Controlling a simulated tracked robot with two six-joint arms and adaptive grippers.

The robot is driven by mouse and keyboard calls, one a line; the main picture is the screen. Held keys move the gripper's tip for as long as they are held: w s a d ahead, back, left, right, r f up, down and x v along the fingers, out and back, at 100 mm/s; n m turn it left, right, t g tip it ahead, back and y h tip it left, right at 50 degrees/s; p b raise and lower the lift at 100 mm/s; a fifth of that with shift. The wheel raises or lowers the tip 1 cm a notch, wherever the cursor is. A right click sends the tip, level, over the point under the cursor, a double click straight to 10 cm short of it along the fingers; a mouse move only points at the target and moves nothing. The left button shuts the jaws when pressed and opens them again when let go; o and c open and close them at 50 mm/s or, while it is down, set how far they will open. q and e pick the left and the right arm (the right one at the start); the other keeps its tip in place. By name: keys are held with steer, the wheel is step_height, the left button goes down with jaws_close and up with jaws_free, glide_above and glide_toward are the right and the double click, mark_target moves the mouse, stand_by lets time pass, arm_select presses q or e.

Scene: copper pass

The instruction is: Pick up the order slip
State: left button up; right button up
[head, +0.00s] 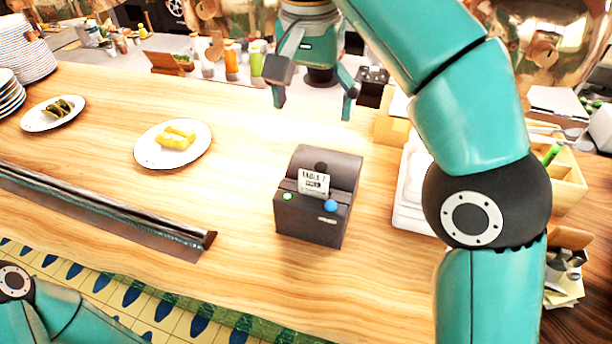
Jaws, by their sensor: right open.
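The order slip (313,182) is a small white paper with dark print reading "TABLE 7". It stands up out of the front of a dark grey printer (312,222) in the middle of the wooden counter. My right gripper (314,106) is open and empty, with its fingers spread and pointing down. In the picture it is above and behind the printer, apart from the slip. Part of my left arm shows at the lower left; its gripper is out of the frame.
A plate with yellow food (173,144) and a plate with green-filled food (53,113) are on the left. A dark metal rail (105,209) crosses the left front. Bottles (231,61) line the back. A wooden box (570,180) is at the right. Counter around the printer's front is clear.

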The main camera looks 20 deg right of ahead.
steer(key=b, duration=0.5)
glide_above(314, 173)
step_height(314, 173, down, 10)
steer(key=f, duration=0.1)
steer(key=shift+s+a+f, duration=0.1)
steer(key=shift+s+a, duration=0.05)
steer(key=shift+s, duration=0.1)
steer(key=shift+w+f+b, duration=0.15)
steer(key=shift+f, duration=1.15)
steer(key=shift+w+f+b, duration=0.1)
steer(key=shift+f+b, duration=0.05)
steer(key=shift+f, duration=1.15)
steer(key=c, duration=0.8)
